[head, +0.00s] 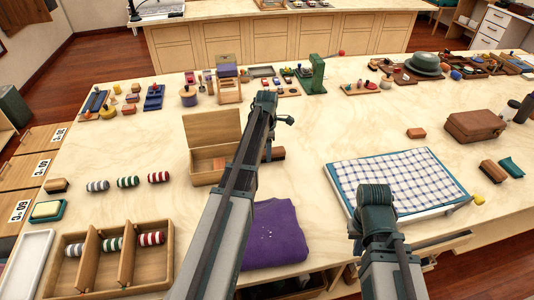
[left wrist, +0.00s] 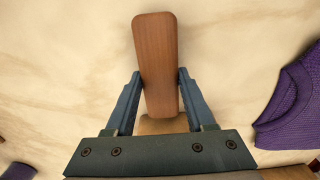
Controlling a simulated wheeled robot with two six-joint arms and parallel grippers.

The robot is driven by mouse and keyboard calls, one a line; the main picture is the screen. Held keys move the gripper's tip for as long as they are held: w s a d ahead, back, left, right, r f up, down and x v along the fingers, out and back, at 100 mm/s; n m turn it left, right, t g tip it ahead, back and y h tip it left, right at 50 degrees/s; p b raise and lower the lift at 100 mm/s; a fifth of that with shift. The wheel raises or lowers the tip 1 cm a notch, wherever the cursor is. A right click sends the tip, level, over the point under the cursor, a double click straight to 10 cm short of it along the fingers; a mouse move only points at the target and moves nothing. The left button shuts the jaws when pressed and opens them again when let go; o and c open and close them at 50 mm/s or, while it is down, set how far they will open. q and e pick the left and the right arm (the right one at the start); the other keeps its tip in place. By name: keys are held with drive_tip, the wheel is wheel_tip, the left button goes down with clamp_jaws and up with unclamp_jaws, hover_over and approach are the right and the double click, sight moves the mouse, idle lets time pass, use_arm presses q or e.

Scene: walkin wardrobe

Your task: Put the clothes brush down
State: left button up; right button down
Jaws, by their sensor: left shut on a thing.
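The clothes brush (left wrist: 157,55) is a long brown wooden block with rounded corners. In the left wrist view my left gripper (left wrist: 158,78) has a finger against each of its long sides. In the head view the brush (head: 276,154) shows to the right of my left forearm, just right of the open wooden box. My left gripper itself is mostly hidden there behind the arm. The pale table surface (left wrist: 60,70) lies beyond the brush; I cannot tell whether the brush touches it. My right arm stands at the lower right of the head view, its gripper out of sight.
The open wooden box (head: 201,178) is close left of my left arm. A purple knitted garment (head: 275,238) lies in front. A checked cloth (head: 395,182) on a board lies right. A divided tray (head: 83,268) with rolled striped items stands front left. Small objects line the back; table between is partly clear.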

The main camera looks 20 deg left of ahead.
use_arm(q)
drive_tip(key=shift+f, duration=0.15)
use_arm(e)
drive_tip(key=shift+f, duration=0.15)
use_arm(q)
drive_tip(key=o, duration=1.3)
wheel_tip(320, 180, up, 12)
drive_tip(key=p, duration=1.2)
drive_tip(key=shift+r, duration=0.25)
use_arm(e)
wheel_tip(320, 180, up, 12)
drive_tip(key=shift+r, duration=0.2)
